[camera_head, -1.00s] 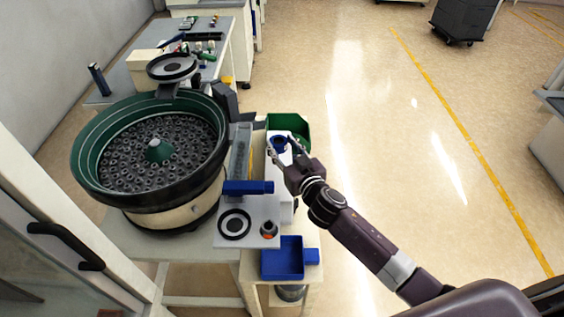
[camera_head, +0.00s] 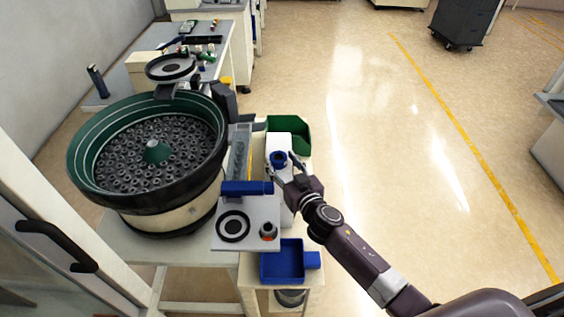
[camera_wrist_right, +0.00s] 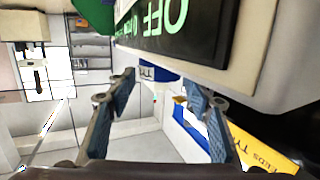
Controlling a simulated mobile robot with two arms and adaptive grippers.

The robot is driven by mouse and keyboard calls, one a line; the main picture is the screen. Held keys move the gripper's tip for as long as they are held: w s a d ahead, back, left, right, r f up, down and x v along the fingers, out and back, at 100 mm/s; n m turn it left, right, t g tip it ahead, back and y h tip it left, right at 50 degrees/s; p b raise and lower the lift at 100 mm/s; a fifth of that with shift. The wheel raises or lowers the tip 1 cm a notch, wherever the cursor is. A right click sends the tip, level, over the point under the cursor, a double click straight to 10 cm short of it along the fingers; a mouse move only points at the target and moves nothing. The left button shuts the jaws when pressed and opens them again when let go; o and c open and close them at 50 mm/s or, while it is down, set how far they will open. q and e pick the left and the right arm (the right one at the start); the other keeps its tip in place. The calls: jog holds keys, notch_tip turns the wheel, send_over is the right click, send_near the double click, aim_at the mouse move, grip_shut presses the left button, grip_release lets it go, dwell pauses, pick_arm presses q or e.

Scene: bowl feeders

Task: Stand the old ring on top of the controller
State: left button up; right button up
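In the right wrist view the two fingers (camera_wrist_right: 160,88) are spread, with a blue part bearing a white label (camera_wrist_right: 158,70) beyond the gap between the tips. The controller's dark panel with green "OFF" lettering (camera_wrist_right: 165,28) fills the top there. My left gripper is not in view.
A large green bowl feeder (camera_head: 82,158) full of dark rings stands left of the controller. A green bin (camera_head: 302,128) is behind it, and a blue tray (camera_head: 268,277) is in front. A white plate (camera_head: 258,212) carries a black ring. Open floor lies to the right.

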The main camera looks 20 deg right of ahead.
jog(key=shift+o, duration=0.5)
jog(key=shift+r, duration=0.1)
jog(key=shift+r, duration=0.1)
jog(key=s+d+r, duration=0.1)
jog(key=s, duration=1)
jog(key=shift+s+d+r, duration=0.2)
jog(key=shift+s+r, duration=0.15)
jog(key=shift+s, duration=0.05)
